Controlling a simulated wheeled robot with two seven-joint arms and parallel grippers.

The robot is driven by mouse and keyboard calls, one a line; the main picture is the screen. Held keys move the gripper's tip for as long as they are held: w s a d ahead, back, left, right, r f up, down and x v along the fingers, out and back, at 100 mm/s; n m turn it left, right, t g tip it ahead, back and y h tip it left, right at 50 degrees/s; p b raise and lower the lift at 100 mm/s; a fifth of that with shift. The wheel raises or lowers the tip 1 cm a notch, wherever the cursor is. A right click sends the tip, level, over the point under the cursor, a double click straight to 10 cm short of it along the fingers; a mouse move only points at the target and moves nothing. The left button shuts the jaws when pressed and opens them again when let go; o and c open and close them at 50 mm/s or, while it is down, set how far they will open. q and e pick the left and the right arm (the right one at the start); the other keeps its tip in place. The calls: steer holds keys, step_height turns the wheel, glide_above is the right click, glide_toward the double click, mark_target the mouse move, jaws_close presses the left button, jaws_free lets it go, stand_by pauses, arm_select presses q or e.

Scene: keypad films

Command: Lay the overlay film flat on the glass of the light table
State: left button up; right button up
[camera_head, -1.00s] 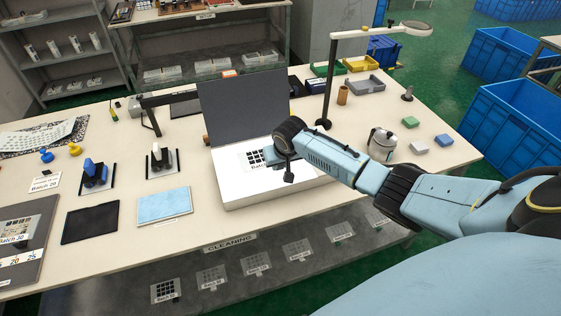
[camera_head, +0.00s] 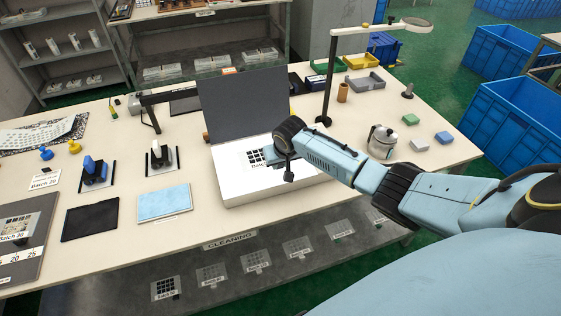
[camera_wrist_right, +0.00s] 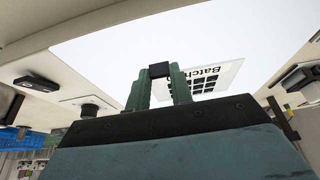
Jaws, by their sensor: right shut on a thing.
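The overlay film (camera_head: 256,158), a clear sheet with a grid of black squares and the word "Batch", is over the glass of the light table (camera_head: 242,190). The glass is lit white, and the table's dark lid (camera_head: 243,105) stands raised behind it. My right gripper (camera_head: 270,155) is at the film's right side, low over the glass, shut on the film. In the right wrist view the film (camera_wrist_right: 215,76) shows beyond the fingers (camera_wrist_right: 159,82), with a small black block between the fingertips. I cannot tell whether the film touches the glass. My left gripper is out of view.
A light blue pad (camera_head: 164,203) and a black pad (camera_head: 91,222) lie left of the light table. Several films lie on the shelf below.

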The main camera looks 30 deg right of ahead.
steer(key=o, duration=1)
steer(key=shift+s+r, duration=0.2)
steer(key=shift+r, duration=0.25)
steer(key=p+v, duration=0.2)
steer(key=v, duration=1)
steer(key=shift+s+r, duration=0.1)
steer(key=shift+r, duration=0.05)
